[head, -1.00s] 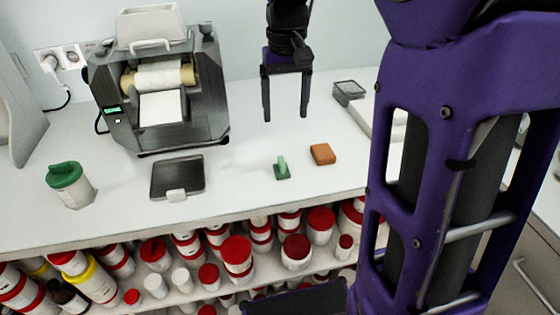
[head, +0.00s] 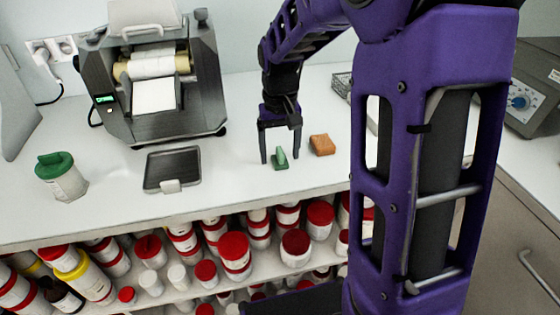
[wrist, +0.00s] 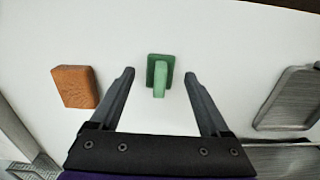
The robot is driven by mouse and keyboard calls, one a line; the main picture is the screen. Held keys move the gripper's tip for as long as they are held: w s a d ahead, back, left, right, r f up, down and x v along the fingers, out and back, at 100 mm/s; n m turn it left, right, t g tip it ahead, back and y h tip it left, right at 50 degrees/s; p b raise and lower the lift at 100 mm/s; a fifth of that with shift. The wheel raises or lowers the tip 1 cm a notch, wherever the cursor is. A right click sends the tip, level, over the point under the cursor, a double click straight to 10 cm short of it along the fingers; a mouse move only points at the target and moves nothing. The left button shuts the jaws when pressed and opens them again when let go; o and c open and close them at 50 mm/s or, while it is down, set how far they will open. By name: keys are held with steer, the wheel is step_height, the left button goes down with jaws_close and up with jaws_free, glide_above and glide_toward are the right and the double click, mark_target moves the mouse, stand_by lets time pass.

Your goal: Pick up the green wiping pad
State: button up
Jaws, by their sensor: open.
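The green wiping pad (head: 280,160) has a flat base and an upright lighter green grip. It stands on the white counter, left of an orange-brown block (head: 321,145). My gripper (head: 281,160) is open and points down over the pad, with one finger on each side in the head view. In the wrist view the pad (wrist: 160,72) lies between and a little beyond the tips of my gripper (wrist: 160,74). Its grip points toward the gripper. I see no contact between fingers and pad. The block (wrist: 75,86) is outside the left finger.
A dark shallow tray (head: 172,168) lies left of the pad. A grey roller machine (head: 165,85) stands behind it, and a green-lidded jar (head: 61,177) is at far left. A wire basket (head: 343,84) is at the back. Red-lidded jars (head: 235,252) fill the shelf below.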

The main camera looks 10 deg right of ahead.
mark_target(280, 150)
steer(key=shift+f, duration=0.25)
jaws_close()
steer(key=shift+r, duration=0.15)
step_height(280, 150, up, 10)
steer(key=shift+f+p, duration=0.1)
steer(key=shift+p, duration=0.95)
